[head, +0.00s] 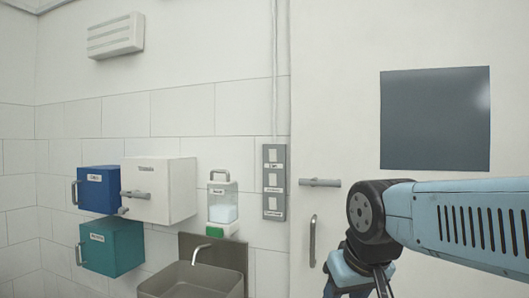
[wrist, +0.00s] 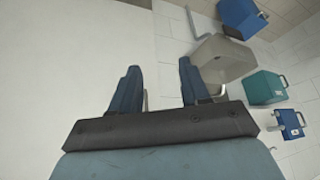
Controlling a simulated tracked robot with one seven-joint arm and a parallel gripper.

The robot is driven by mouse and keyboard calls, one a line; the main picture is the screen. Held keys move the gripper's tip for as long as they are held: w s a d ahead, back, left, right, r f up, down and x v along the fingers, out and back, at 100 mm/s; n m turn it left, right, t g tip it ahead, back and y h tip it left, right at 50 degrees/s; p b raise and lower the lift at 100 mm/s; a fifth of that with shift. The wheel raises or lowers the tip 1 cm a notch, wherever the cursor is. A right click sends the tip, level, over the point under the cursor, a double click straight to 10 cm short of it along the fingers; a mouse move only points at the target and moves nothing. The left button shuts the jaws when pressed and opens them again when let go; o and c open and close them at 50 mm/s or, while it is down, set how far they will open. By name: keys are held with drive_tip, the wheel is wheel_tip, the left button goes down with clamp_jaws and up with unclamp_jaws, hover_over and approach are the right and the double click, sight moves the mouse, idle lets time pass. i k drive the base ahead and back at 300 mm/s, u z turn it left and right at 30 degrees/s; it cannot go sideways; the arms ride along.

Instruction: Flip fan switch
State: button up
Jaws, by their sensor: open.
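A grey switch panel (head: 273,181) is mounted upright on the wall left of the door, with a conduit rising above it. It carries several switches in a column, each with a small white label. The labels are too small to read surely, so I cannot tell which one is the fan switch. My gripper (wrist: 157,82) is open in the wrist view, with nothing seen held between its two dark blue fingers. In the head view my arm reaches in from the right and the gripper hangs low, below and right of the panel, partly cut off. The panel does not show in the wrist view.
A door with a dark window (head: 435,119) and a handle (head: 312,241) stands right of the panel. Left are a soap dispenser (head: 222,203), a sink (head: 190,280), and white (head: 175,190), blue (head: 98,192) and teal (head: 112,255) boxes. A vent (head: 115,36) is high up.

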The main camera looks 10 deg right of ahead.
sight(273, 153)
drive_tip(key=u, duration=0.5)
drive_tip(key=k, duration=1.25)
drive_tip(key=u, duration=0.15)
drive_tip(key=i, duration=0.65)
drive_tip(key=z, duration=0.85)
drive_tip(key=i, duration=1.3)
drive_tip(key=u, duration=0.35)
